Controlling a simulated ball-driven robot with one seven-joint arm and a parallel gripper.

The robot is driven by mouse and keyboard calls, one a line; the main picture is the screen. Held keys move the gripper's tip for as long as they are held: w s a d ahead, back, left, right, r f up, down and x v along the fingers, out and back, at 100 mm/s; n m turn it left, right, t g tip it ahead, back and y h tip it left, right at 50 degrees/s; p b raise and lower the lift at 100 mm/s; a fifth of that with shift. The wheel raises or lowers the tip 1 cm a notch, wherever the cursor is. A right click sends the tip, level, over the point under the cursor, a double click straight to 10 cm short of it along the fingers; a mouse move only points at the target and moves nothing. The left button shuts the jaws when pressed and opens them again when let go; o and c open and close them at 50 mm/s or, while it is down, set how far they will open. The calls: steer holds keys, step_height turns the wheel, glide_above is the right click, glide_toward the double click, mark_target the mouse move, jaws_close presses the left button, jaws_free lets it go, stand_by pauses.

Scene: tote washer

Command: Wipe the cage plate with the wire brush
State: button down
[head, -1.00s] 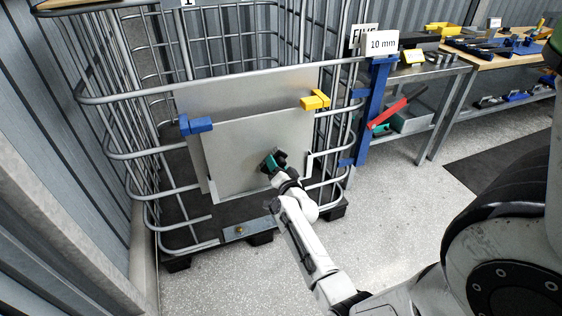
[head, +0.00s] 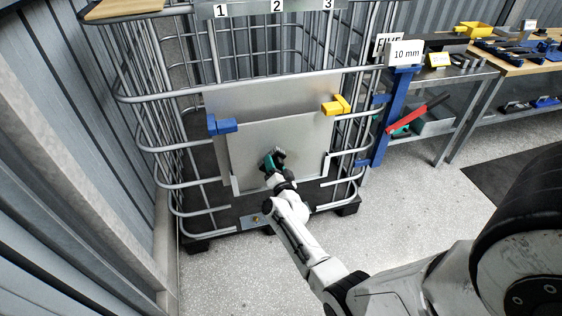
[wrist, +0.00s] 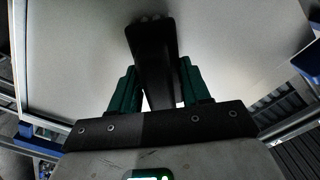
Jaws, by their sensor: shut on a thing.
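The cage plate (head: 245,155) is a flat grey panel on the front of the wire cage, with another grey panel behind it. My gripper (head: 275,160) is in front of the plate, a little below and right of its middle. In the wrist view my gripper (wrist: 160,88), with green fingers, is shut on a dark block-like thing, which I take to be the wire brush (wrist: 152,50). The brush's far end reaches to the plate (wrist: 75,50); its bristles are hidden, and I cannot tell if it touches.
A blue clamp (head: 222,126) and a yellow clamp (head: 337,106) sit at the plates' sides. The wire cage (head: 180,150) stands on a dark pallet. A blue post (head: 385,120) and a workbench (head: 460,75) are to the right. Speckled floor (head: 410,205) is clear there.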

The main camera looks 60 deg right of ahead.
steer(key=shift+w+a+r+p, duration=0.4)
steer(key=shift+w+a+p, duration=0.15)
steer(key=shift+w, duration=0.2)
steer(key=shift+w+a+f, duration=0.1)
steer(key=shift+a, duration=0.05)
steer(key=shift+s+d+f+b, duration=0.2)
steer(key=shift+d+f+b, duration=0.1)
steer(key=shift+b, duration=0.2)
steer(key=shift+r, duration=0.25)
steer(key=shift+s+a+p, duration=0.3)
steer(key=shift+a+p, duration=0.25)
steer(key=shift+p, duration=0.1)
steer(key=shift+p+v, duration=1.55)
steer(key=shift+v, duration=1.3)
